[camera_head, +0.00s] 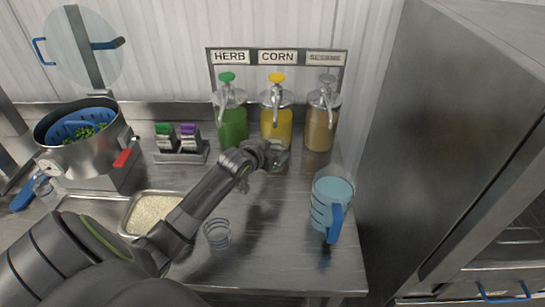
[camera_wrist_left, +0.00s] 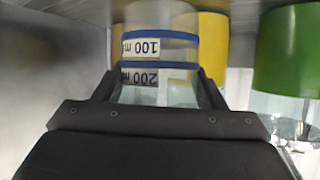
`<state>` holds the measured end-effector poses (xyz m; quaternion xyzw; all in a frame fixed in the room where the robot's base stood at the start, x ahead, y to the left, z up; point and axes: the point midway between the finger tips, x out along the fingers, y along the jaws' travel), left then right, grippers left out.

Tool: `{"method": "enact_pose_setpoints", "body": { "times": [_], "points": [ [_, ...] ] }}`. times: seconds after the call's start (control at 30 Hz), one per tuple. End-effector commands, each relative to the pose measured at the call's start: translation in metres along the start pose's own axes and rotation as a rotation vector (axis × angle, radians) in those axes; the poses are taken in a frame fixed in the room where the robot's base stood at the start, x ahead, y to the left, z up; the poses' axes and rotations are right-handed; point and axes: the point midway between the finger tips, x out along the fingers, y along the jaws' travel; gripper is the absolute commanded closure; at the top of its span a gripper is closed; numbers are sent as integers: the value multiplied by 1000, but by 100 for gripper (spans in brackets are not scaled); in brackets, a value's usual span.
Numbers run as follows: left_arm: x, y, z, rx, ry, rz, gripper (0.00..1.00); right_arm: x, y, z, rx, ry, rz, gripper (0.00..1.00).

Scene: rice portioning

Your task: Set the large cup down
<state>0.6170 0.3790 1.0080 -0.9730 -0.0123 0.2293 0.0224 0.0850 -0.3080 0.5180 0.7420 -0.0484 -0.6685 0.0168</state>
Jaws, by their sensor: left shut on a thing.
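The large cup (camera_wrist_left: 160,55) is clear, with blue bands and white labels reading 100 and 200 ml in the left wrist view. My left gripper (camera_wrist_left: 160,95) is shut on it, with a dark finger on either side. In the head view my left gripper (camera_head: 272,155) is in front of the corn dispenser, and the cup (camera_head: 281,160) is mostly hidden by the gripper. I cannot tell whether the cup touches the counter (camera_head: 285,260). My right gripper is not in view.
Herb (camera_head: 233,124), corn (camera_head: 270,130) and sesame (camera_head: 320,125) dispensers stand at the back. A smaller clear cup (camera_head: 217,234) stands near the rice tray (camera_head: 128,222). A blue pitcher (camera_head: 332,190) stands at right. The counter's front middle is clear.

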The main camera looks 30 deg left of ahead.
Motion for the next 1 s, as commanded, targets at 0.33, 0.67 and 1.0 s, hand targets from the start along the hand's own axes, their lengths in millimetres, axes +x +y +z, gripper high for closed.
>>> {"method": "enact_pose_setpoints", "body": {
  "times": [0.33, 0.67, 1.0],
  "points": [
    [16, 1, 28, -2, -1, 0, 70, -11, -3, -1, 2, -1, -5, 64],
    [18, 1, 32, 0, 0, 0, 70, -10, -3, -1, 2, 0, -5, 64],
    [18, 1, 33, 0, 0, 0, 14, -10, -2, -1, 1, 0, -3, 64]
  ]
}}
